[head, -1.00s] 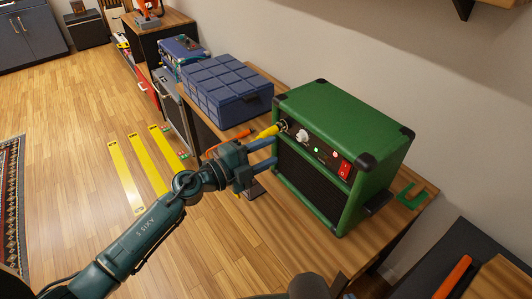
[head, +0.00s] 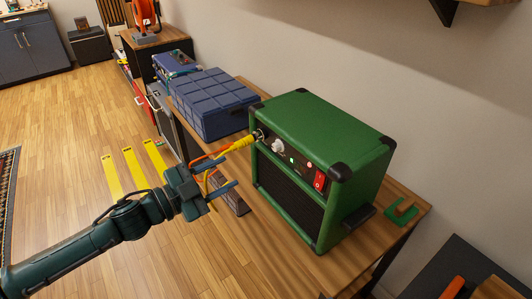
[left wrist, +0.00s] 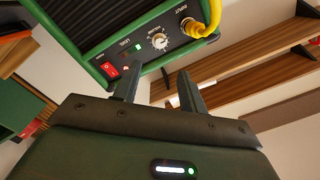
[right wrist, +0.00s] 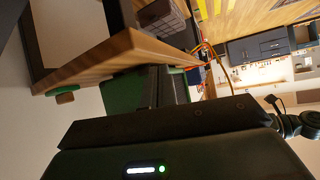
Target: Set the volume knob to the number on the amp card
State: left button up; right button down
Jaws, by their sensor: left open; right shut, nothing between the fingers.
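The green amp (head: 325,135) stands on the wooden table, its control panel facing my left arm. Its white volume knob (head: 278,145) also shows in the left wrist view (left wrist: 159,41), with marks around it too small to read. My left gripper (head: 232,169) is open and empty, in front of the panel and apart from the knob. In the left wrist view its fingers (left wrist: 158,78) lie below the panel. My right gripper (right wrist: 150,85) is shut and empty, seen only in its wrist view. I cannot make out an amp card or its number.
A yellow cable plug (head: 240,143) sits in the input jack beside the knob. A red power switch (head: 319,180) is on the panel's right. A blue case (head: 208,103) stands behind on the left. A green holder (head: 401,212) lies right of the amp.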

aim_at(274, 149)
pick_arm(q)
jog(key=p+x, duration=0.1)
jog(key=x, duration=1)
jog(key=shift+w+d, duration=0.25)
jog(key=shift+w, duration=0.05)
jog(key=shift+w+d, duration=0.35)
jog(key=shift+d, duration=0.05)
pick_arm(e)
jog(key=shift+d, duration=0.45)
pick_arm(q)
jog(key=shift+c, duration=0.5)
jog(key=c, duration=0.4)
grip_shut()
pick_arm(e)
jog(key=shift+s+a+f, duration=0.1)
jog(key=shift+s, duration=0.2)
